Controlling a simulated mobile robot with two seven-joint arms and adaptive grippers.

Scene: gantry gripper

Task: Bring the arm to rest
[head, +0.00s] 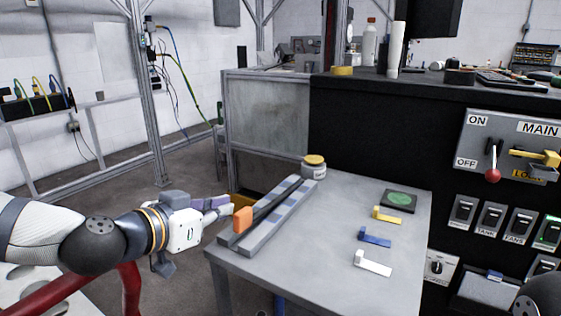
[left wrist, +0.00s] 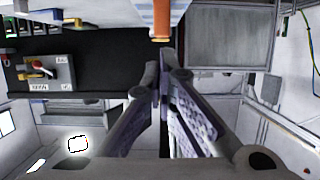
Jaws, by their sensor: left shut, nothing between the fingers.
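My left gripper (head: 222,204) comes in from the left in the head view and stands at the near left edge of the grey table. Its fingers are shut with nothing between them; the left wrist view shows the closed fingers (left wrist: 160,80) up close. An orange block (head: 243,219) sits at the near end of a grey rail (head: 275,215) on the table, just right of the fingertips. The orange piece (left wrist: 161,20) also shows ahead of the fingers in the left wrist view. I cannot tell whether they touch. My right gripper is not in view.
On the table (head: 330,260) stand a yellow-lidded jar (head: 314,167), a dark pad with a green disc (head: 398,200), and yellow (head: 386,215), blue (head: 375,238) and white (head: 372,264) L-shaped pieces. A black switch panel (head: 490,210) rises at right. Open floor lies behind my left arm.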

